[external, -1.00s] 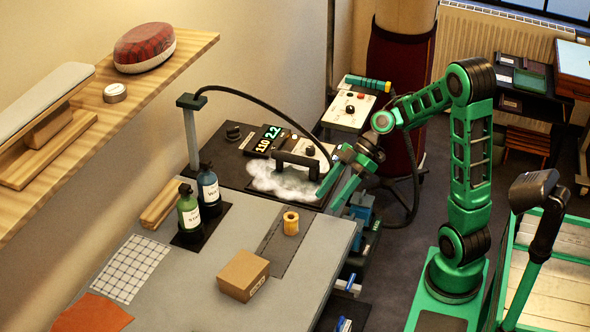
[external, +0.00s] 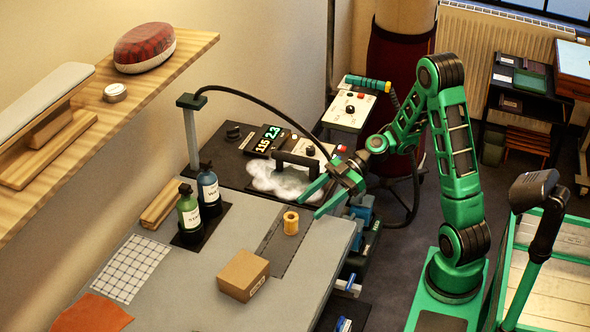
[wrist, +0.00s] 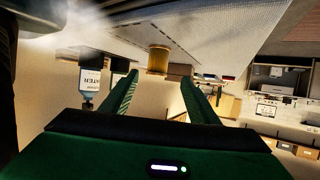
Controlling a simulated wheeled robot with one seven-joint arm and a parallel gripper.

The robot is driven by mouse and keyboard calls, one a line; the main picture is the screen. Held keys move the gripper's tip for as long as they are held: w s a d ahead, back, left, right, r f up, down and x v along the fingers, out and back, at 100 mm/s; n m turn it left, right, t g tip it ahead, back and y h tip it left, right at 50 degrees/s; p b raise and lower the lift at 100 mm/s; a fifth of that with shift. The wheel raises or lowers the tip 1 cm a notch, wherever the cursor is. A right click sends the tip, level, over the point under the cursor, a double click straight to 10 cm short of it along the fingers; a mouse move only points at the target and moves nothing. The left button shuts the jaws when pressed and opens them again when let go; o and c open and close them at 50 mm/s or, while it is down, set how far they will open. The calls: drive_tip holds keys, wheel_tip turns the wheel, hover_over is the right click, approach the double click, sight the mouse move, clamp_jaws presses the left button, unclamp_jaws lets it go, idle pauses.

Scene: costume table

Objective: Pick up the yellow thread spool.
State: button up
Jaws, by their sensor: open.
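The yellow thread spool (external: 291,223) stands upright on the dark strip (external: 282,250) of the grey table, near its right side. In the wrist view the spool (wrist: 158,60) shows beyond and between my two fingers. My gripper (external: 308,203) is open and empty. Its green fingers reach left, above the table edge and close to the spool. In the wrist view the open fingers (wrist: 158,92) frame a clear gap. I see no contact between the fingers and the spool.
A cardboard box (external: 243,275) sits in front of the spool. Green (external: 189,213) and blue (external: 209,192) bottles stand to its left. Behind it are a steaming iron (external: 297,167) and a control unit (external: 266,140). A gridded sheet (external: 130,268) lies at left.

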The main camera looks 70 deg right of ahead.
sight(291, 224)
drive_tip(key=x, duration=0.3)
drive_tip(key=shift+a, duration=0.1)
drive_tip(key=shift+w+d+x, duration=0.1)
drive_tip(key=shift+w+x, duration=0.05)
drive_tip(key=shift+x, duration=1.2)
drive_tip(key=shift+w+d+x, duration=0.1)
drive_tip(key=shift+w+x, duration=0.1)
drive_tip(key=shift+x, duration=1.2)
drive_tip(key=c, duration=1.1)
